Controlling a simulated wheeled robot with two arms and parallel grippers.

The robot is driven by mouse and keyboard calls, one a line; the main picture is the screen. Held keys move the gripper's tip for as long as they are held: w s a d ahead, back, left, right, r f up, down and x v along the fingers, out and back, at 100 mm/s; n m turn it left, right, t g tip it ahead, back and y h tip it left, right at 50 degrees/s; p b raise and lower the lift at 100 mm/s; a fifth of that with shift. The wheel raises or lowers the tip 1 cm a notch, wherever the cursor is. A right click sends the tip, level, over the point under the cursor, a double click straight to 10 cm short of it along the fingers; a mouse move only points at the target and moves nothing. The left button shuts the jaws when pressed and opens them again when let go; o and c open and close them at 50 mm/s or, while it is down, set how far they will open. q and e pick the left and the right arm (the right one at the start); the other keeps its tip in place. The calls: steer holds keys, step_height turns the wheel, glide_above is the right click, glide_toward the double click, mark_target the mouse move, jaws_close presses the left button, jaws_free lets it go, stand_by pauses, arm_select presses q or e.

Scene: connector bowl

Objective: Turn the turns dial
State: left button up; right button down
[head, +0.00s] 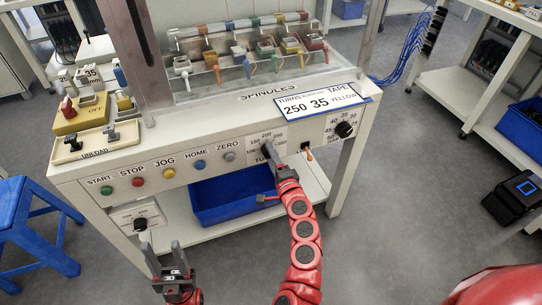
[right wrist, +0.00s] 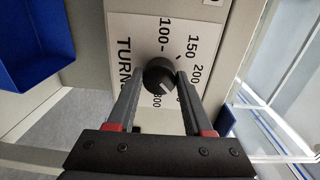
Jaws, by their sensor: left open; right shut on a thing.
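The turns dial is a black round knob on a white scale plate, on the front panel of the machine. In the right wrist view the knob (right wrist: 159,76) sits between the fingertips of my right gripper (right wrist: 160,85), with 100, 150 and 200 printed around it. In the head view my right gripper (head: 270,155) reaches up to the dial and hides most of it; the scale plate (head: 281,133) shows beside it. My right gripper is shut on the dial. My left gripper (head: 165,257) is open and empty, low in front of the panel's left part.
Start, stop, jog, home and zero buttons (head: 168,173) line the panel left of the dial. Another black dial (head: 344,130) is at its right. A card (head: 320,102) reads 250, 35, yellow. A blue bin (head: 230,198) stands below; a blue stool (head: 35,228) is at left.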

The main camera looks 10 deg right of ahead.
steer(key=shift+c, duration=1.5)
jaws_free()
steer(key=v, duration=1.7)
steer(key=shift+s, duration=0.2)
steer(key=shift+d, duration=0.1)
